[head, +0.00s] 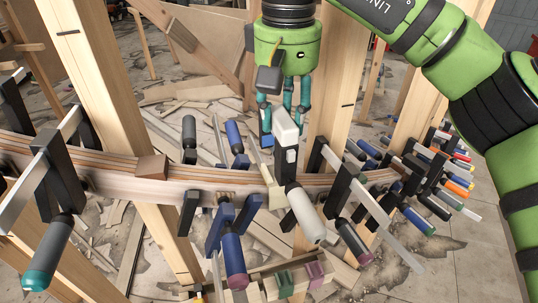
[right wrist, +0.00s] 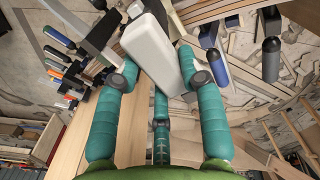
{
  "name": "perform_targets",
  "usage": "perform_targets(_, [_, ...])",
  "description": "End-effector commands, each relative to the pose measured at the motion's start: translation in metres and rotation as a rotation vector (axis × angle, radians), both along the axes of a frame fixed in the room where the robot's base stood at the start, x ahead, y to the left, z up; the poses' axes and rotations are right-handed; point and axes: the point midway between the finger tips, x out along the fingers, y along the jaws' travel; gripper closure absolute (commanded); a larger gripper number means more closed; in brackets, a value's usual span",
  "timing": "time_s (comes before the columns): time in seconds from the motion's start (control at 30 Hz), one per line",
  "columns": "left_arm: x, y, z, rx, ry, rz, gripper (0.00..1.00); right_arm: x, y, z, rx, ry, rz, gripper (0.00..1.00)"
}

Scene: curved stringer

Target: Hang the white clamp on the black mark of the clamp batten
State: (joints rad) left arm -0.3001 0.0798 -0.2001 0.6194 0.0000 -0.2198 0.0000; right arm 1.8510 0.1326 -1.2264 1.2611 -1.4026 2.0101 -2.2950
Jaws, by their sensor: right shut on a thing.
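The white clamp (head: 286,126) is in the head view's middle, its pale handle (head: 306,212) pointing down in front of the curved wooden stringer (head: 235,183). My right gripper (head: 285,95) is shut on the clamp's upper white part, above the stringer. In the right wrist view the white clamp (right wrist: 155,48) lies between the teal fingers (right wrist: 163,78). I cannot tell whether the clamp touches the stringer. A batten with a dense row of clamps (head: 435,172) is at the right; its wood is mostly hidden and I cannot make out its black mark. My left gripper is not in view.
Blue-handled clamps (head: 228,240) and a dark clamp with a purple-tipped handle (head: 345,225) sit on the stringer close beside the white clamp. Upright wooden posts (head: 335,90) stand behind it. Wood scraps (head: 195,90) litter the floor.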

Motion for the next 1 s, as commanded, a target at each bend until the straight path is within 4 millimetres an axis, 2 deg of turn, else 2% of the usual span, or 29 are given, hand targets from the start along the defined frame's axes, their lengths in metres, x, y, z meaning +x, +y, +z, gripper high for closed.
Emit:
perform_targets(0.27, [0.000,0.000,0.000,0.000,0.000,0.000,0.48,0.000,0.000,-0.004,0.001,0.000,0.000,1.00])
perform_targets(0.5, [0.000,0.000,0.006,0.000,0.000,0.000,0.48,0.000,-0.001,-0.039,0.000,0.001,-0.001,1.00])
perform_targets(0.67, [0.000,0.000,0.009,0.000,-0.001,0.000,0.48,0.000,0.000,-0.053,0.001,0.000,0.001,1.00])
perform_targets(0.9, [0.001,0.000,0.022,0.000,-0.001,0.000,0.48,0.000,0.000,-0.086,0.001,0.001,-0.001,1.00])
perform_targets(1.0, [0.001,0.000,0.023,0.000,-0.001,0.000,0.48,0.000,0.000,-0.094,0.001,-0.002,0.000,1.00])
